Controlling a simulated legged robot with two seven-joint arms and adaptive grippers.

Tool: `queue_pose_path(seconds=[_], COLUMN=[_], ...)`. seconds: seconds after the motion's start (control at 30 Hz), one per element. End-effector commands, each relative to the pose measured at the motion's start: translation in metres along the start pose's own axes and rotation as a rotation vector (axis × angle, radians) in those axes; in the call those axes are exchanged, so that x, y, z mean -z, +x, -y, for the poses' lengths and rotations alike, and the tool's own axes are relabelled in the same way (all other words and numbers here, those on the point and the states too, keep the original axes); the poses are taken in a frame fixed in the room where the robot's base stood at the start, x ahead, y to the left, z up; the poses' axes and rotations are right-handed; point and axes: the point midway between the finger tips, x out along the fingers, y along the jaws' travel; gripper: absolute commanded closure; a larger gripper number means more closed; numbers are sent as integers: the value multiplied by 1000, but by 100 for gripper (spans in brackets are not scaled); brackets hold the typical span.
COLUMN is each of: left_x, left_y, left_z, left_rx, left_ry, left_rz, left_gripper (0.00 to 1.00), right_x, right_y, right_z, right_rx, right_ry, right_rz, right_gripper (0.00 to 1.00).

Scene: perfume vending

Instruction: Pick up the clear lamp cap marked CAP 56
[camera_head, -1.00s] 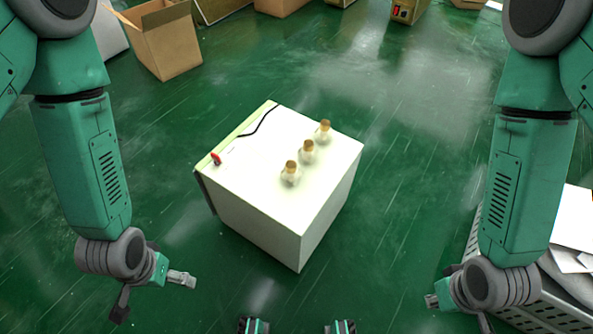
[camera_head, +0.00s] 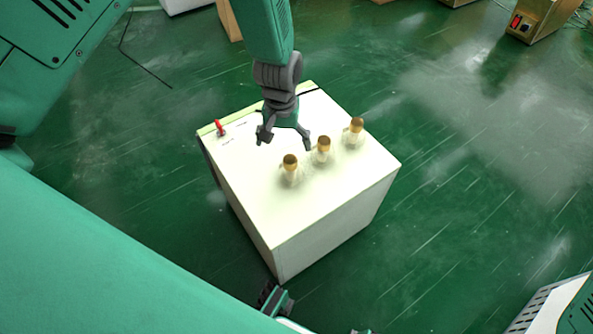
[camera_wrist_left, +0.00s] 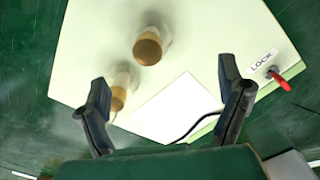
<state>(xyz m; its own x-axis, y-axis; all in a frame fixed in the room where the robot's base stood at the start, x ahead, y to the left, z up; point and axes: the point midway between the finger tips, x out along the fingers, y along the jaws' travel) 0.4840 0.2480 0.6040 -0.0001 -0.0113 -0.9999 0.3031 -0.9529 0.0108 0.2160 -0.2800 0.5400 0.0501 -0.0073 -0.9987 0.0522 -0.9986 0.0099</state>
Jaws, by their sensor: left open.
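Three clear, rounded lamp caps with brown-gold tops stand in a row on the white box (camera_head: 290,215): a near one (camera_head: 289,172), a middle one (camera_head: 323,151) and a far one (camera_head: 354,132). No CAP 56 marking is readable. My left gripper (camera_head: 284,145) is open and empty above the box, just left of the row, fingers pointing down. In the left wrist view, one cap (camera_wrist_left: 148,46) shows ahead between the open fingers; another (camera_wrist_left: 119,97) is beside the left finger, which partly covers it.
A red switch (camera_head: 219,128) stands at the box's back left; the LOCK label (camera_wrist_left: 263,57) shows beside it in the left wrist view. A dark cable (camera_wrist_left: 197,124) lies on the box top. Green floor (camera_head: 450,200) is open to the right.

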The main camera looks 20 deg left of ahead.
Motion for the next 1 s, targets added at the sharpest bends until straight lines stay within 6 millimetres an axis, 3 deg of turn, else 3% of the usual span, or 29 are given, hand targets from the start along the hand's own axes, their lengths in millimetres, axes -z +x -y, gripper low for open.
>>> queue_pose_path(seconds=[0.03,0.2,0.53,0.8,1.0], left_x=[-1,-2,-2,-2,-2], left_y=[15,43,66,106,107], left_z=[-2,-6,-6,-10,-11], left_rx=[4,10,7,7,10], left_ry=[3,4,4,3,4], left_rz=[2,-2,-2,-1,-5], left_gripper=[13,13,13,13,13], right_x=[0,-1,-1,-2,-2], right_y=[6,16,24,43,43], right_z=[0,0,0,0,0], right_rx=[0,0,-1,0,0], right_ry=[0,0,1,1,1], right_rz=[0,0,0,0,0], right_gripper=[100,100,100,100,100])
